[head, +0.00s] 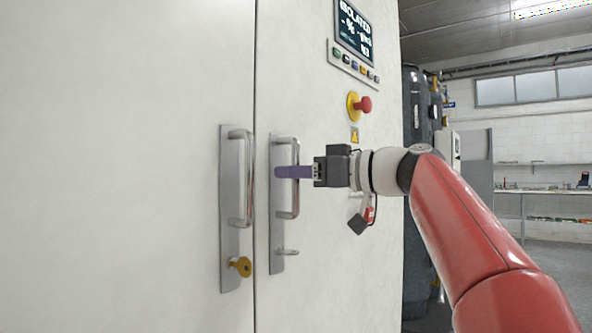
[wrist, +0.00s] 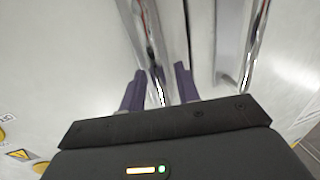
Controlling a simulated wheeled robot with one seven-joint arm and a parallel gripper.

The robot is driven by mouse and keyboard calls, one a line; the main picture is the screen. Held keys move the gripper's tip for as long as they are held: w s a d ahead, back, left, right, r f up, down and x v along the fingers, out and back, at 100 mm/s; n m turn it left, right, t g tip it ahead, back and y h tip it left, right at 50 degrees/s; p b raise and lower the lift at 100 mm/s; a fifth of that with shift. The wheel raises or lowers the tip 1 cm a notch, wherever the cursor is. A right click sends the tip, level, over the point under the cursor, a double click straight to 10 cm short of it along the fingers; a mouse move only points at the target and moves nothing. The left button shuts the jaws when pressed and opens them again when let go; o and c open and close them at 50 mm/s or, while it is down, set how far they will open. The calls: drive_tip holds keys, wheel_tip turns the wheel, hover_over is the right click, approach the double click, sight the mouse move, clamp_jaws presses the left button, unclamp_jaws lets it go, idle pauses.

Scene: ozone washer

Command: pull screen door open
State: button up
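The screen door (head: 330,230) is the right panel of a white cabinet, with a lit display (head: 354,32) near its top. It looks closed, flush with the left panel. Its chrome bar handle (head: 295,200) stands upright on a metal plate. My gripper (head: 280,172) is level at the handle's middle, its purple fingers reaching the bar. In the wrist view, the handle (wrist: 148,35) runs between the two fingers (wrist: 159,88). Gaps show beside the bar, so the fingers look open around it. Contact cannot be made out.
The left door's handle (head: 240,180) stands close by, with a yellow key (head: 241,266) below it. A small lever (head: 287,252) sits under the screen door's handle. A red emergency button (head: 362,105) is above. Dark tanks (head: 418,110) stand beyond the cabinet's right edge.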

drive_tip(key=shift+a, duration=0.15)
clamp_jaws()
idle(0.4)
